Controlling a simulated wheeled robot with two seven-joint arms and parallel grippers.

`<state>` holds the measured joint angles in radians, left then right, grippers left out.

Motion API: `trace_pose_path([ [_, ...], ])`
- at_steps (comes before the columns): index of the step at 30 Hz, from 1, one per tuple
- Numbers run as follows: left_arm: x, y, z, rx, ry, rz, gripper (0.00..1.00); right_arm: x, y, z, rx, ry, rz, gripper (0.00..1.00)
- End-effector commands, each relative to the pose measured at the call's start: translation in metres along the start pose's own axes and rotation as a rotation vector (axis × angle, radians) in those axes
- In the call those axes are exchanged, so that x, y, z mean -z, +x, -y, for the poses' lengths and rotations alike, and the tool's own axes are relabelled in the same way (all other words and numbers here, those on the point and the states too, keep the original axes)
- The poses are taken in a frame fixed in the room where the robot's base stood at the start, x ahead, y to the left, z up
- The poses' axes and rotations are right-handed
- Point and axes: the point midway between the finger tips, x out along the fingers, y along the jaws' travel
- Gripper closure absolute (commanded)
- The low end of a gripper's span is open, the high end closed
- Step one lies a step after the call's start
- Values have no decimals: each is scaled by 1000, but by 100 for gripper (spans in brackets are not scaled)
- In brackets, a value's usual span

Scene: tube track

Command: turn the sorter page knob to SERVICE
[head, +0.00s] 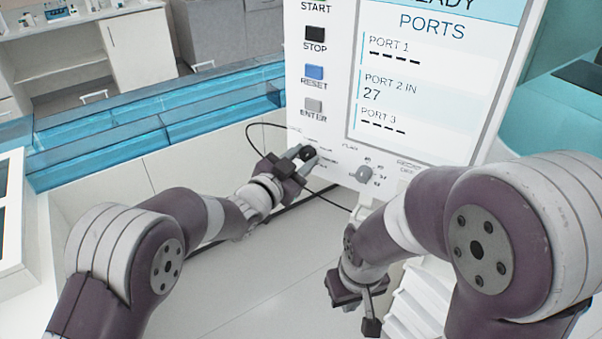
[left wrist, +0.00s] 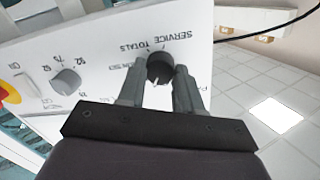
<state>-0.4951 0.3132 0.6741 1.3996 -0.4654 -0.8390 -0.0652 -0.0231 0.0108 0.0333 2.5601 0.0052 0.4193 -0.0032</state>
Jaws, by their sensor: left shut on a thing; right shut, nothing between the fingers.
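The page knob (left wrist: 160,68) is a dark round knob low on the white sorter panel (left wrist: 105,50). The labels SERVICE and TOTALS are printed beside it and appear upside down in the left wrist view. My left gripper (head: 304,157) is shut on the knob, one finger on each side. A small pale mark shows on the knob's face, but I cannot tell which label it points at. The screen (head: 428,75) on the panel reads PORTS, with PORT 2 IN 27. My right gripper (head: 358,305) is shut and empty, below and in front of the panel.
A second, grey knob (head: 364,174) sits right of the page knob. The STOP (head: 315,38), RESET (head: 314,72) and ENTER (head: 313,105) buttons are above. A black cable (head: 262,128) loops behind my left gripper. White ribbed parts (head: 412,305) stand beside my right gripper.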

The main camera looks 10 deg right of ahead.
Motion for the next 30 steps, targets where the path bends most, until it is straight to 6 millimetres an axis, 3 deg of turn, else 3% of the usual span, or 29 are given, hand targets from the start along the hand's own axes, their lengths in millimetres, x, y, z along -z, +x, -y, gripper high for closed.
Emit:
trace_pose_path([
  [1,-7,0,-3,0,41,1,96,-2,16,0,0,0,0,100],
  [3,-8,0,-4,1,107,6,96,-3,26,0,0,0,0,100],
  [30,-7,0,-6,11,961,57,96,-18,156,0,0,0,0,100],
])
